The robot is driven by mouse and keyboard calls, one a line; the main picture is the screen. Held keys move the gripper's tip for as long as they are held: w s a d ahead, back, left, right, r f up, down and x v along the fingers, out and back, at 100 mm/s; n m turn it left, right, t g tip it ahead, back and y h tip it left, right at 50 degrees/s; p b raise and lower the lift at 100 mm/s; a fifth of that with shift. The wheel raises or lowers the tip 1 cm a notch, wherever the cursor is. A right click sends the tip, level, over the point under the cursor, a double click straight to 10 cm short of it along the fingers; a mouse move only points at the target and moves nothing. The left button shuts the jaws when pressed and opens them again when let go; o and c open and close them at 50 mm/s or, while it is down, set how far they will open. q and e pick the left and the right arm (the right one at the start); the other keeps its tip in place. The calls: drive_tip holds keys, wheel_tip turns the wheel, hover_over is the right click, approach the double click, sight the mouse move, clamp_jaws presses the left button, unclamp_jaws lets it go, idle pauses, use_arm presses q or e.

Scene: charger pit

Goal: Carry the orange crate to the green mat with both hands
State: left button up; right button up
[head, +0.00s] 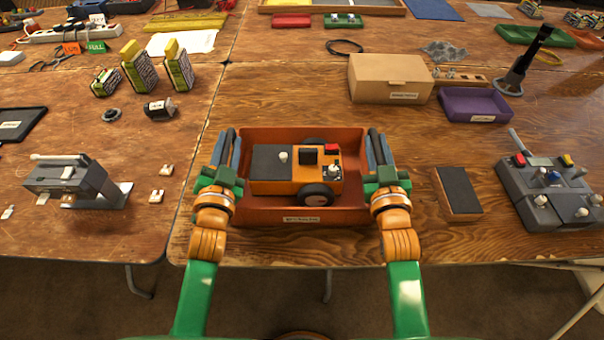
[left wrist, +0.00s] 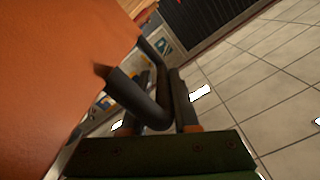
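The orange crate (head: 300,214) is in front of me near the table's front edge, level, with a small orange and black wheeled device (head: 297,172) inside. My left gripper (head: 227,150) is at its left side, its fingers close on both sides of the dark handle. In the left wrist view the crate wall (left wrist: 50,70) fills the left and the dark handle (left wrist: 138,100) lies between the fingers. My right gripper (head: 379,150) straddles the right handle the same way. I cannot tell whether the crate touches the table. I see no green mat.
A black-topped orange block (head: 458,192) and a grey control box (head: 550,190) lie right of the crate. A cardboard box (head: 389,80) and a purple tray (head: 473,105) stand behind it. A grey device (head: 72,182) is at left. Bare wood lies directly behind the crate.

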use_arm(q)
clamp_jaws()
use_arm(e)
clamp_jaws()
use_arm(q)
drive_tip(key=shift+a, duration=0.1)
use_arm(e)
drive_tip(key=shift+d, duration=0.1)
use_arm(q)
drive_tip(key=shift+a+r, duration=0.1)
use_arm(e)
drive_tip(key=shift+d, duration=0.1)
idle(0.4)
